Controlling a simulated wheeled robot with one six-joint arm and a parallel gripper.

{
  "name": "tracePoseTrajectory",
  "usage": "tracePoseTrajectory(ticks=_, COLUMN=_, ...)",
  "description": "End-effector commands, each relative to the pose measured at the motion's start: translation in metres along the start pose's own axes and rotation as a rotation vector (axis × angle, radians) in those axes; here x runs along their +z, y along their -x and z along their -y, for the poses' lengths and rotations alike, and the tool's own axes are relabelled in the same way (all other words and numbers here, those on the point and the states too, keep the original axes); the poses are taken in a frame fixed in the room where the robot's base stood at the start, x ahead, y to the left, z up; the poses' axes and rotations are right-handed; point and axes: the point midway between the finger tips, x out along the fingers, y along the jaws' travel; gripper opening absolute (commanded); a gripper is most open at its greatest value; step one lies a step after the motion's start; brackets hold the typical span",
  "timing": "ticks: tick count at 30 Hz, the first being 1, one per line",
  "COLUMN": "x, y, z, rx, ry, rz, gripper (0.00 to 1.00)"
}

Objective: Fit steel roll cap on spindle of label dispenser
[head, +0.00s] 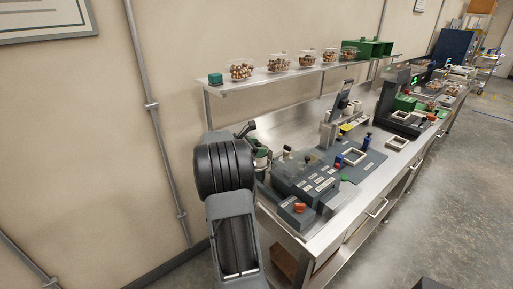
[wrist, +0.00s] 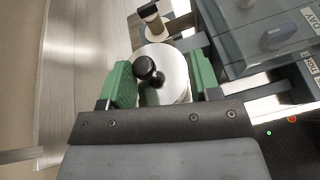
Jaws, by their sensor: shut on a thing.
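The steel roll cap (wrist: 175,72), a pale round disc with a black knob, is between the two green fingers of my gripper (wrist: 163,82) in the wrist view. My gripper is shut on it. Just beyond the cap stands a small upright post with a cream top and dark band (wrist: 153,20); it may be the dispenser's spindle, but I cannot tell for sure. Whether the cap touches anything beneath is hidden. In the head view my arm covers most of this spot at the bench's near left end.
A grey machine with a clear cover (head: 305,172) stands close to the right of my gripper; it also shows in the wrist view (wrist: 255,35). A wall shelf (head: 290,72) with several clear trays of food runs above the steel bench (head: 345,212).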

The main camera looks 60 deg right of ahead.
Motion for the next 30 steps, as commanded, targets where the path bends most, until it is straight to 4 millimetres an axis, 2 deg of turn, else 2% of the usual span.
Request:
tracePoseTrajectory(ticks=2, x=0.000, y=0.000, z=0.000, rx=0.000, ry=0.000, rz=0.000, gripper=0.32)
tracePoseTrajectory(ticks=3, x=0.000, y=0.000, z=0.000, rx=0.000, ry=0.000, rz=0.000, gripper=0.58)
tracePoseTrajectory(ticks=12, x=0.000, y=0.000, z=0.000, rx=0.000, ry=0.000, rz=0.000, gripper=0.87)
tracePoseTrajectory(ticks=23, x=0.003, y=0.001, z=-0.001, rx=0.000, ry=0.000, rz=0.000, gripper=0.87)
tracePoseTrajectory(ticks=30, x=0.019, y=0.008, z=-0.003, rx=0.000, ry=0.000, rz=0.000, gripper=0.87)
